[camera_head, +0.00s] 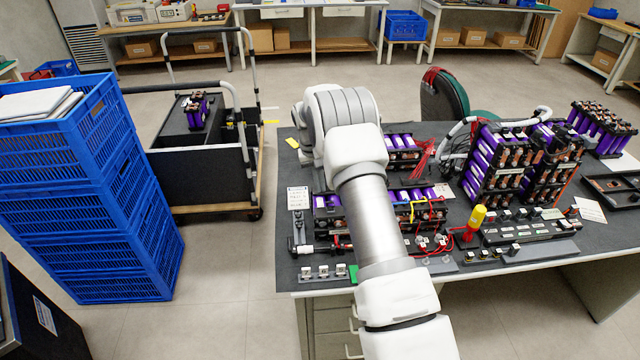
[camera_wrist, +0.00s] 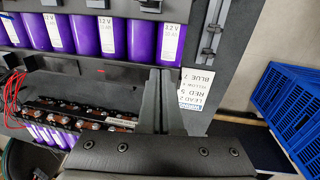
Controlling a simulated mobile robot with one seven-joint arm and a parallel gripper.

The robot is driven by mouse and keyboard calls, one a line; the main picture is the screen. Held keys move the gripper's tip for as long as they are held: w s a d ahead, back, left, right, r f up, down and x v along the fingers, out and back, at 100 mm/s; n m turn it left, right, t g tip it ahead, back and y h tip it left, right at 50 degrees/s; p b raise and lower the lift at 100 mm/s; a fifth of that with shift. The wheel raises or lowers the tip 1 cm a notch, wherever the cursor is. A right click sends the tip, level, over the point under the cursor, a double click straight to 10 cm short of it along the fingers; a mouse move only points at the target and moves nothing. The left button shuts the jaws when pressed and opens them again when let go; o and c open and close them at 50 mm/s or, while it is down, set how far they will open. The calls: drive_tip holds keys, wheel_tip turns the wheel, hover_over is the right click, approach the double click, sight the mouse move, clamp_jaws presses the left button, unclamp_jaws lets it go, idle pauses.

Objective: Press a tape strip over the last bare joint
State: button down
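In the wrist view, my gripper (camera_wrist: 160,100) points down with its two dark fingers side by side and closed together. No tape strip shows between them. Beneath and beyond it is a battery pack of purple cells (camera_wrist: 88,36) in a black frame, some labelled 3.2 V. A second pack with copper busbars (camera_wrist: 75,112) lies at the lower left. In the head view, my arm covers my gripper and part of the front pack (camera_head: 330,203). The back pack (camera_head: 403,142) shows beside my arm. I cannot tell which joint is bare.
A printed card (camera_wrist: 197,88) lies beside the fingers. Blue crates (camera_head: 95,220) and a cart (camera_head: 205,165) stand left, with floor between.

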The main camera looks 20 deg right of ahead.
drive_tip(key=shift+f, duration=0.15)
drive_tip(key=c, duration=1)
unclamp_jaws()
drive_tip(key=shift+s, duration=0.1)
drive_tip(key=shift+a, duration=0.15)
drive_tip(key=shift+a, duration=0.1)
drive_tip(key=shift+w+a+r+p, duration=0.1)
drive_tip(key=shift+a+r+p, duration=0.15)
drive_tip(key=shift+r, duration=2.7)
drive_tip(key=shift+w+a+r+p, duration=0.1)
drive_tip(key=shift+a+r, duration=0.2)
drive_tip(key=shift+r, duration=2.6)
drive_tip(key=shift+w+a+r+p, duration=0.1)
drive_tip(key=shift+a+r+p, duration=0.15)
drive_tip(key=shift+r, duration=2.7)
